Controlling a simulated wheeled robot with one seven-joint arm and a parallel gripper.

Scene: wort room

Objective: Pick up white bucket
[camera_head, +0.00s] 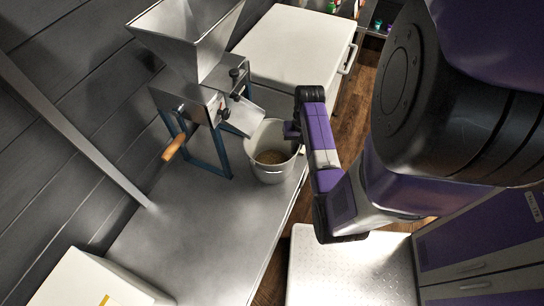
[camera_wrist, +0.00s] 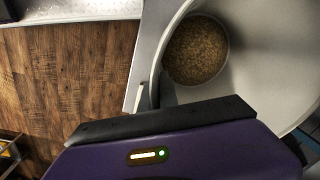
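The white bucket (camera_head: 272,177) stands upright on the grey metal worktop (camera_head: 215,240), near its right edge and below the mill's chute. Brown grain lies in its bottom. In the wrist view the bucket (camera_wrist: 262,65) fills the upper right, with the grain (camera_wrist: 196,50) visible inside. My gripper (camera_head: 291,130) is at the right side of the bucket's rim. In the wrist view the small fingers reach the left side of the rim, and my purple gripper body hides much of them. Whether they are closed on the rim is not clear.
A grain mill (camera_head: 200,95) with a metal hopper, blue legs and wooden crank handle (camera_head: 174,147) stands just left of the bucket. A white chest (camera_head: 295,45) is behind it. A white box (camera_head: 95,285) sits at the front left. Wooden floor (camera_wrist: 65,90) lies beyond the worktop edge.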

